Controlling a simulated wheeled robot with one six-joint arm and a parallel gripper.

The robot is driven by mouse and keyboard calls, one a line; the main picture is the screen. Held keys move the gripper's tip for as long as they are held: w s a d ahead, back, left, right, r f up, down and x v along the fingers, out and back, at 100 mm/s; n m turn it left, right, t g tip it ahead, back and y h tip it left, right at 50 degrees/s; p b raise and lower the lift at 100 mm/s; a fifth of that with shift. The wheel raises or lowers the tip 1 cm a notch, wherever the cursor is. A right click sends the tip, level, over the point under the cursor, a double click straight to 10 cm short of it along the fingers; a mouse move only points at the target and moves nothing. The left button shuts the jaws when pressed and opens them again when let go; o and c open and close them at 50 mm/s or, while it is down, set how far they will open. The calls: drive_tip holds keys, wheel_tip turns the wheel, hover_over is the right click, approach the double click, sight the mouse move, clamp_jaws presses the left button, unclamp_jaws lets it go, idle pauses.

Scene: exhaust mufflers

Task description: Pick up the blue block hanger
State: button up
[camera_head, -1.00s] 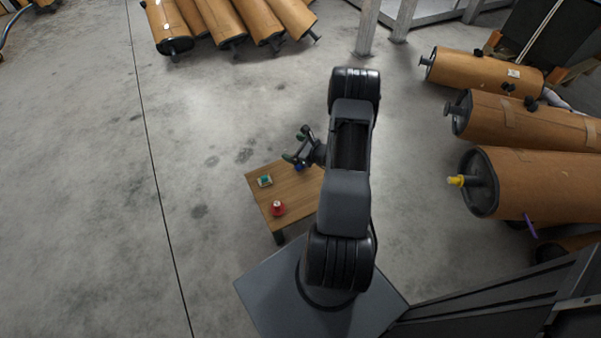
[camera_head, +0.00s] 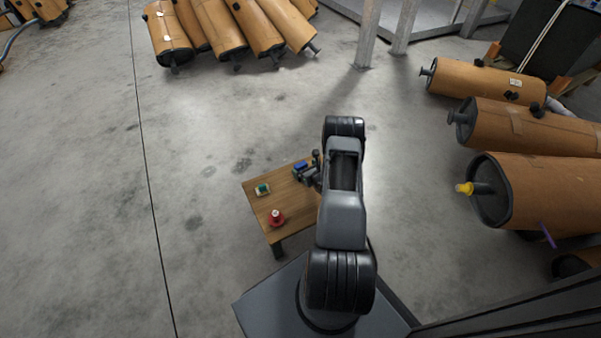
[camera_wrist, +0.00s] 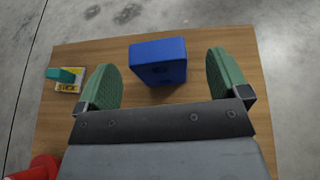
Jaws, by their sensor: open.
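The blue block hanger (camera_wrist: 158,60) stands on the wooden table in the wrist view, between and a little beyond my two green finger pads. My gripper (camera_wrist: 164,75) is open, with a pad on each side of the block and a gap to each. In the head view the blue block (camera_head: 299,166) shows near the table's far edge, with my gripper (camera_head: 308,176) low beside it. My arm covers the right part of the table there.
On the wooden table (camera_head: 262,208) are a teal piece on a small pale base (camera_head: 262,189) at left and a red object (camera_head: 277,217) near the front. Brown mufflers (camera_head: 525,190) lie at right and at the back. The floor left of the table is clear.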

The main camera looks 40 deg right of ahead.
sight(299, 164)
drive_tip(key=b+x, duration=0.2)
drive_tip(key=x, duration=0.2)
drive_tip(key=shift+a+f, duration=0.1)
drive_tip(key=shift+a, duration=0.05)
drive_tip(key=shift+w+f+b, duration=0.15)
drive_tip(key=shift+w+b, duration=0.2)
drive_tip(key=shift+w, duration=0.3)
drive_tip(key=c, duration=1)
